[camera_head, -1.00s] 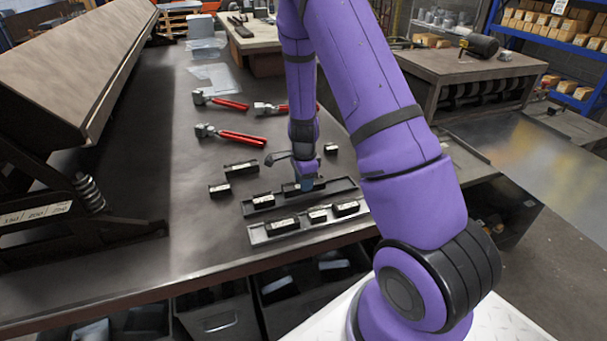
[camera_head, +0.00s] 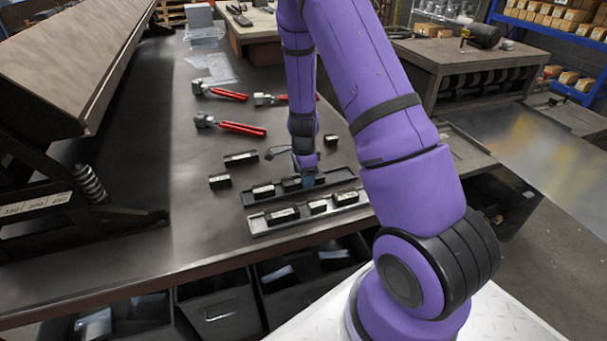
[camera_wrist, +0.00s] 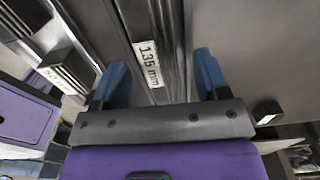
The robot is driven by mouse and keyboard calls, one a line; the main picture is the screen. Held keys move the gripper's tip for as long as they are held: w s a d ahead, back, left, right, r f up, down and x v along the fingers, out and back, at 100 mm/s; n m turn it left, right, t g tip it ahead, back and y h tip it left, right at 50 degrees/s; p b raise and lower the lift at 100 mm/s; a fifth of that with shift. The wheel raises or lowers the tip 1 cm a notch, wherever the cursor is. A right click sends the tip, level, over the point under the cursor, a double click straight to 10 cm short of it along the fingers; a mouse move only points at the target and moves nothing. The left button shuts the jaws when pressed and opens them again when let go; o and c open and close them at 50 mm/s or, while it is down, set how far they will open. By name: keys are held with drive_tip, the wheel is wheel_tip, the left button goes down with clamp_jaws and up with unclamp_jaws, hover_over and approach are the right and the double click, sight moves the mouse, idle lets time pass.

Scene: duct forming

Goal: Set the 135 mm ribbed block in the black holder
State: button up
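The ribbed block labelled 135 mm (camera_wrist: 149,62) shows in the wrist view, between my two blue fingertips. My gripper (camera_wrist: 160,82) is open, with a gap visible beside the block, so it does not grip it. In the head view, my gripper (camera_head: 307,179) is low over the rear, darker tray (camera_head: 340,177), which looks like the black holder. A dark block (camera_head: 291,183) lies in that tray at its fingertips, and looks like the 135 mm one. Another block (camera_head: 263,191) sits left of it in the same tray. Whether the block is fully seated is too small to tell.
The front, lighter grey tray (camera_head: 259,230) holds several labelled blocks. Loose blocks lie on the table, at left (camera_head: 220,181) and behind (camera_head: 241,158). Red-handled clamps (camera_head: 240,129) lie further back. A large bending machine (camera_head: 65,80) stands left.

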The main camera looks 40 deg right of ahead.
drive_tip(key=s+a+r+n+t, duration=0.1)
drive_tip(key=s+a+r+n, duration=0.2)
drive_tip(key=r, duration=0.7)
drive_tip(key=s+a+r+n+t+y, duration=0.1)
drive_tip(key=s+a+r+n, duration=0.25)
drive_tip(key=r, duration=0.65)
drive_tip(key=s+a+r+n, duration=0.2)
drive_tip(key=r+n, duration=0.1)
drive_tip(key=r, duration=0.7)
drive_tip(key=s+a+r+n+t, duration=0.1)
drive_tip(key=s+a+r+n, duration=0.1)
drive_tip(key=s+r+n, duration=0.3)
drive_tip(key=s+a+r+n+t+h, duration=0.1)
drive_tip(key=s+r+n, duration=0.4)
drive_tip(key=s, duration=0.8)
drive_tip(key=shift+a+r+n+t, duration=0.25)
drive_tip(key=shift+a+n+t, duration=0.35)
drive_tip(key=shift+a+n, duration=0.25)
